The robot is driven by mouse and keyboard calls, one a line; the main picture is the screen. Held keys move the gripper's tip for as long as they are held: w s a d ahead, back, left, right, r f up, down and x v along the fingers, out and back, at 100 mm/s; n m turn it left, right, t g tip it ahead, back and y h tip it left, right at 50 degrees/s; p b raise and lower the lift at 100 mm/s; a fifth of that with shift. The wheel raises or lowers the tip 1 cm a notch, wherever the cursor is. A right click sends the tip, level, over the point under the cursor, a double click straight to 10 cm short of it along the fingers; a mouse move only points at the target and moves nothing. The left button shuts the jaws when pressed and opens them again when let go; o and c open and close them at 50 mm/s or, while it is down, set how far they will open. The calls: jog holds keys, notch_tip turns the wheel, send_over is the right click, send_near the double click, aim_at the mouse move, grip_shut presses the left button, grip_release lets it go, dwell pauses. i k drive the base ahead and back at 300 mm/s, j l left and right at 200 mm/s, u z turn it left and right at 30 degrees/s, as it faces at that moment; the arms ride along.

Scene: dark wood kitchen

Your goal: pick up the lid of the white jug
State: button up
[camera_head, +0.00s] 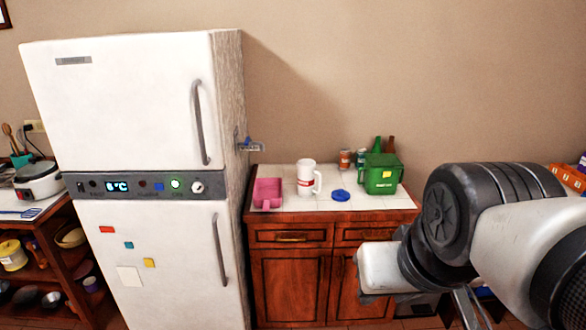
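The white jug (305,180) stands upright on the tiled counter, with a red band and its handle to the right. A round blue lid (340,195) lies flat on the counter just right of the jug, apart from it. Whether the jug has another lid on top is too small to tell. My arm reaches in from the right, in front of and below the counter. Thin grey parts at its lower end (471,309) may be my gripper, cut off by the bottom edge; its fingers are not clear. It is well away from the lid.
A pink container (267,193) sits left of the jug. A green box (381,175) stands right of the lid, with bottles and small cans (345,158) behind. The tall white fridge (140,170) borders the counter on the left. The counter front around the lid is clear.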

aim_at(339, 195)
jog(key=i+l, duration=0.25)
jog(key=i, duration=0.25)
jog(key=i+l, duration=0.3)
jog(key=i, duration=0.25)
jog(key=i+l, duration=0.25)
jog(key=i, duration=0.25)
jog(key=i+l, duration=0.25)
jog(key=i, duration=0.3)
